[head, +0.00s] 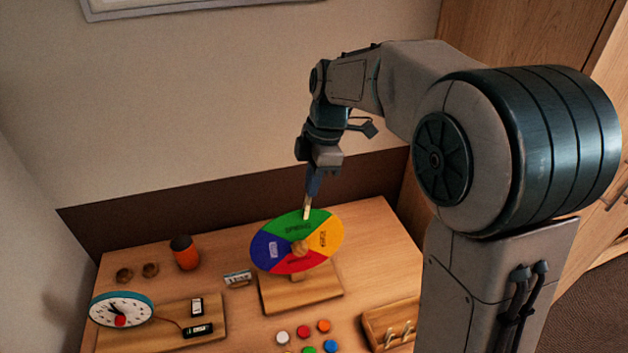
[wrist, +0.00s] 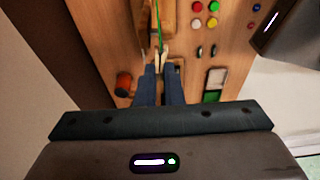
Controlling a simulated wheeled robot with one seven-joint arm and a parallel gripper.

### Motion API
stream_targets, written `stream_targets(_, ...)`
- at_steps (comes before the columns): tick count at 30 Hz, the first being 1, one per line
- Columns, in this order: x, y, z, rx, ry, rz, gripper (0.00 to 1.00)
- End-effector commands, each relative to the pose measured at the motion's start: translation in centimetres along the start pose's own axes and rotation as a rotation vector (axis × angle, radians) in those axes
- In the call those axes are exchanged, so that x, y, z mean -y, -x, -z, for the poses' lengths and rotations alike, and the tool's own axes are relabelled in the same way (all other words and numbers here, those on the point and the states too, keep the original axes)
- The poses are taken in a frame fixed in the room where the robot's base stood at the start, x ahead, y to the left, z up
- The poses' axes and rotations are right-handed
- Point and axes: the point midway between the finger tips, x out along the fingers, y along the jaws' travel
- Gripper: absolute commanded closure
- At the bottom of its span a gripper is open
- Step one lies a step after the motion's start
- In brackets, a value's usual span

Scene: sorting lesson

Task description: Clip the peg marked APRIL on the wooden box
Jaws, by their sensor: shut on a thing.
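My gripper (head: 310,190) points down and is shut on a pale wooden peg (head: 306,209). The peg is at the top rim of the green part of the four-colour wheel (head: 328,238). I cannot tell whether it touches the wheel, and no mark on it can be read. In the wrist view, the fingertips (wrist: 159,72) hold the peg (wrist: 162,58) near the green edge of the wheel, seen nearly edge-on. The wooden box (head: 371,332) is at the front right of the table, with pale pegs in it. Their marks cannot be read.
The wheel stands on a wooden base (head: 320,287). An orange jar (head: 186,257), a small sign (head: 237,279), a clock (head: 122,296) and a wooden board (head: 217,313) lie to its left. Several coloured discs (head: 303,332) lie in front. The table's back right is clear.

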Motion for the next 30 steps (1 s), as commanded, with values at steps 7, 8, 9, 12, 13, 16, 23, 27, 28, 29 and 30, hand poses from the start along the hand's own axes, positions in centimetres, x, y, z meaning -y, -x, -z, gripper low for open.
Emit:
stream_targets(7, -0.1, 1.4, 0.0, 0.0, 0.0, -0.001, 1.0)
stream_targets(8, -0.1, 1.6, 0.0, 0.0, 0.0, -0.001, 1.0)
stream_targets(9, -0.1, 1.8, 0.0, 0.0, 0.0, -0.001, 1.0)
stream_targets(12, -0.1, 2.2, 0.0, 0.0, 0.0, -0.001, 1.0)
stream_targets(13, -0.1, 2.4, 0.0, 0.0, 0.0, -0.001, 1.0)
stream_targets(16, -0.1, 2.9, 0.0, 0.0, 0.0, -0.001, 1.0)
stream_targets(23, -0.1, 4.0, 0.0, 0.0, 0.0, 0.0, 1.0)
stream_targets(27, -0.1, 4.7, 0.0, 0.0, -0.001, -0.001, 1.0)
stream_targets(28, -0.1, 4.8, 0.0, 0.0, 0.0, -0.001, 1.0)
stream_targets(29, -0.1, 4.9, 0.0, 0.0, 0.0, -0.001, 1.0)
stream_targets(30, -0.1, 4.9, 0.0, 0.0, 0.0, -0.001, 1.0)
